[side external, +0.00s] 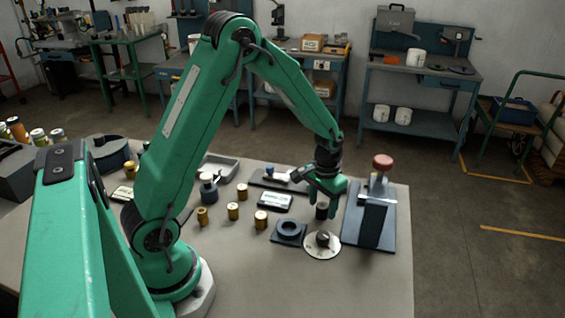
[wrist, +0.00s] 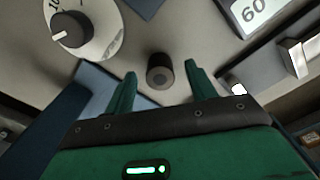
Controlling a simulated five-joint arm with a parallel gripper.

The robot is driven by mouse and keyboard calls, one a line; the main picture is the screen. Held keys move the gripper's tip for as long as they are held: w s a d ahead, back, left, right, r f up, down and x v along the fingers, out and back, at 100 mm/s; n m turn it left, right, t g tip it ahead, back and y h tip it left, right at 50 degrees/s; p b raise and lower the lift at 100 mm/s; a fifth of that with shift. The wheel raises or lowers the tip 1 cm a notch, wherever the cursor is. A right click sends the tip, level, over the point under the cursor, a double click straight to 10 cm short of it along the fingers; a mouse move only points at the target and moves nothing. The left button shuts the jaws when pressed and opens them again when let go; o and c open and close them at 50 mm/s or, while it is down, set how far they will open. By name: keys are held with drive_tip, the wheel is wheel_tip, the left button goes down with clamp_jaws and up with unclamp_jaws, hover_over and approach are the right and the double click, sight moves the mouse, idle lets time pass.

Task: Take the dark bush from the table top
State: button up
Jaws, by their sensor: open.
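The dark bush (side external: 321,211) is a small, near-black cylinder standing upright on the grey table top (side external: 350,290). In the wrist view the bush (wrist: 160,73) shows its round top with a lighter centre. My gripper (side external: 323,203) is right above and around it in the side view. In the wrist view the two green fingers of my gripper (wrist: 159,77) are spread, one to each side of the bush. Bare gaps show between the bush and the fingers there. I cannot tell exactly how far down the fingers reach.
A white dial with a dark knob (side external: 323,242) and a dark ring block (side external: 289,231) lie in front. A press with a red knob (side external: 382,162) stands close on the right. Several brass bushes (side external: 261,219) stand to the left, near a labelled box (side external: 275,202).

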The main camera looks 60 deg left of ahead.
drive_tip(key=shift+f, duration=0.8)
drive_tip(key=c, duration=1.1)
drive_tip(key=shift+r, duration=0.15)
drive_tip(key=shift+r, duration=0.85)
wheel_tip(320, 180, up, 2)
drive_tip(key=shift+r, duration=0.2)
drive_tip(key=s+d+r, duration=0.4)
drive_tip(key=d+r, duration=0.2)
drive_tip(key=d, duration=0.4)
drive_tip(key=shift+s+d+r, duration=0.3)
drive_tip(key=shift+d+r, duration=0.05)
